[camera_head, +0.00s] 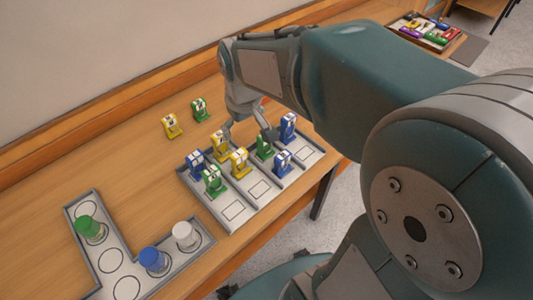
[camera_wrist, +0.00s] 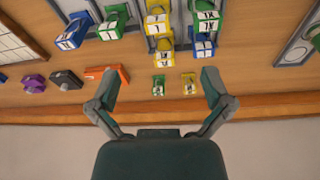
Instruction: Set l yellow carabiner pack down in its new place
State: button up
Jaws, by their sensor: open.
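My gripper (camera_head: 249,134) is open and empty above the back edge of the grey tray (camera_head: 225,229); it also shows open in the wrist view (camera_wrist: 161,76). Two yellow packs, one farther back (camera_head: 219,142) and one nearer (camera_head: 239,163), stand upright in the tray, and a third yellow pack (camera_head: 172,125) stands on the table behind it. The size letters are too small to tell which yellow pack is the l one. In the wrist view a yellow pack (camera_wrist: 164,46) stands in the tray and a smaller-looking one (camera_wrist: 189,86) on bare wood between my fingers.
Green and blue packs share the tray, with empty marked slots at its front. A green pack (camera_head: 199,109) stands behind it. An L-shaped tray (camera_head: 78,208) holds green, blue and white cups. The wrist view shows orange (camera_wrist: 104,72), black (camera_wrist: 67,78) and purple (camera_wrist: 34,84) items.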

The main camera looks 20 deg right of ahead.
jog(key=s+r+m+t, duration=0.2)
jog(key=s+r+t, duration=0.1)
jog(key=s, duration=1.1)
jog(key=shift+r+t, duration=0.3)
jog(key=shift+r, duration=0.55)
jog(key=shift+w+d, duration=0.1)
